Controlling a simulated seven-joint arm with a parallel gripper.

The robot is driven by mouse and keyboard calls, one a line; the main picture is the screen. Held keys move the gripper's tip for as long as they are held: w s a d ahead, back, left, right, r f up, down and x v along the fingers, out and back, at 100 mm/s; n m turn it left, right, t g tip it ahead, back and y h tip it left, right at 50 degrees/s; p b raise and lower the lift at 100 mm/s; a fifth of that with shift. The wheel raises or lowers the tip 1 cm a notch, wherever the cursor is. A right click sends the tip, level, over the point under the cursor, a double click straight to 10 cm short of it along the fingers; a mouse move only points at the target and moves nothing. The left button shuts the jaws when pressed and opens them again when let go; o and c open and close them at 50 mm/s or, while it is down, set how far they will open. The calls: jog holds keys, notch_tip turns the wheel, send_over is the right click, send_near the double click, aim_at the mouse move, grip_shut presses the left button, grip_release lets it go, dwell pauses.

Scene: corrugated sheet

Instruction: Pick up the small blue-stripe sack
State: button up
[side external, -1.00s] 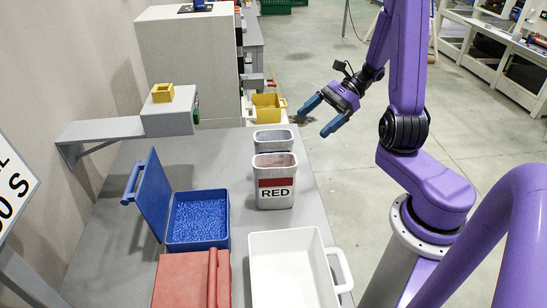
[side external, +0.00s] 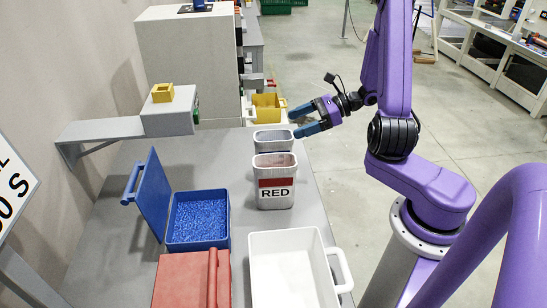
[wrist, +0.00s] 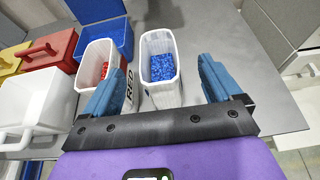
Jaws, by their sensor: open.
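In the wrist view this container (wrist: 162,93) appears between my fingers. My gripper (side external: 293,122) is open and empty, its blue fingers pointing left near the container's rim in the side view. It also shows in the wrist view (wrist: 160,68). I cannot tell whether a finger touches the container.
The white container with a red band marked RED (side external: 275,193) stands close in front. A blue bin with its lid raised (side external: 200,240), a red case (side external: 185,280) and a white handled tray (side external: 325,265) share the grey table. A yellow bin (side external: 267,103) is beyond.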

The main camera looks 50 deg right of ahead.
aim_at(274, 135)
jog(key=x, duration=0.3)
jog(key=shift+w+a+f, duration=0.15)
jog(key=shift+w+a, duration=0.05)
jog(key=shift+a, duration=0.05)
jog(key=shift+s+f+x, duration=0.15)
jog(key=shift+f+x, duration=0.05)
jog(key=shift+x, duration=1.05)
jog(key=shift+s+f+x, duration=0.1)
jog(key=shift+f+x, duration=0.1)
jog(key=shift+x, duration=1.1)
grip_shut()
jog(key=shift+r, duration=0.15)
